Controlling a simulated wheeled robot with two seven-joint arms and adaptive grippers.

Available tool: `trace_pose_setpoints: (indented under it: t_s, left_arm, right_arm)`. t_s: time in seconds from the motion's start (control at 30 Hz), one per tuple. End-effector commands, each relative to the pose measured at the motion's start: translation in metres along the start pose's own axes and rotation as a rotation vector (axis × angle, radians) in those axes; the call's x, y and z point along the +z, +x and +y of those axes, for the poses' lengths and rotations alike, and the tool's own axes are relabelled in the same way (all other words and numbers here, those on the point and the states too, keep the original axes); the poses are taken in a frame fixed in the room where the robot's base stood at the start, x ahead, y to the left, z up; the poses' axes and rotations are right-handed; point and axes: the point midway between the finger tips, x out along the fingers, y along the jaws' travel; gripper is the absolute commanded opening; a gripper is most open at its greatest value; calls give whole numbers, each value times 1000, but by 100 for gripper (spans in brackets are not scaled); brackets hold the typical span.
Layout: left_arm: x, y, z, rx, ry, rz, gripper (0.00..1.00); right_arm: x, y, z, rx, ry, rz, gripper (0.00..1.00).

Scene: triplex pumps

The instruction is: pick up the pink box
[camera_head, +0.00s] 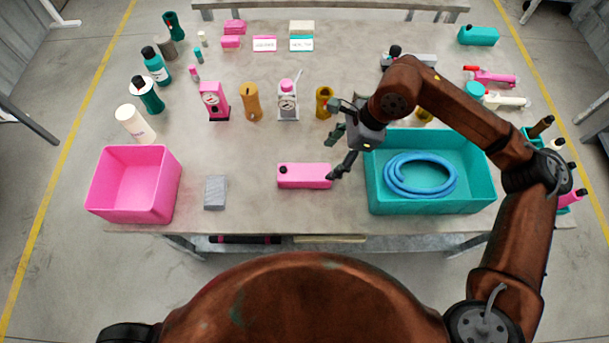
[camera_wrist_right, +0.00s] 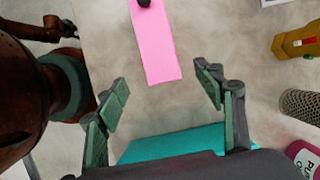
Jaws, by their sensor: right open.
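A flat pink box (camera_head: 305,176) with a black cap at its left end lies near the front edge of the table. In the right wrist view the pink box (camera_wrist_right: 157,45) lies beyond the fingertips, between their lines. My right gripper (camera_head: 334,152) is open and empty, just above and beside the box's right end. The same gripper (camera_wrist_right: 162,82) shows both fingers spread in the wrist view, with no contact visible. My left gripper is not in view.
An open pink bin (camera_head: 134,208) stands at the front left, with a grey block (camera_head: 215,192) beside it. A teal bin (camera_head: 480,202) holding a coiled blue hose (camera_head: 421,178) is right of the box. Bottles and pump parts stand behind. Bare tabletop lies left of the box.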

Motion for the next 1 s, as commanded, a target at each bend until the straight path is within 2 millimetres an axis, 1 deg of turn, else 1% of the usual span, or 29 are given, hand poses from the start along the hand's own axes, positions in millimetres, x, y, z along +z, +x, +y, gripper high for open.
trace_pose_setpoints:
  t_s: [0.03,0.2,0.53,0.8,0.9,1.0]
  left_arm:
    - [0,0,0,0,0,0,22]
    - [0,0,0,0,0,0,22]
    - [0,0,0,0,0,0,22]
    - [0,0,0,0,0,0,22]
    - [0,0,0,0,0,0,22]
    - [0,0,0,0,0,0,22]
  right_arm:
    - [0,10,1,4,0,-2,62]
    - [0,37,0,2,0,-3,62]
    - [-1,59,0,2,1,-4,62]
    - [-2,97,1,2,1,-4,62]
    - [-2,101,1,-1,1,-4,62]
    - [-2,101,0,-1,1,-4,62]
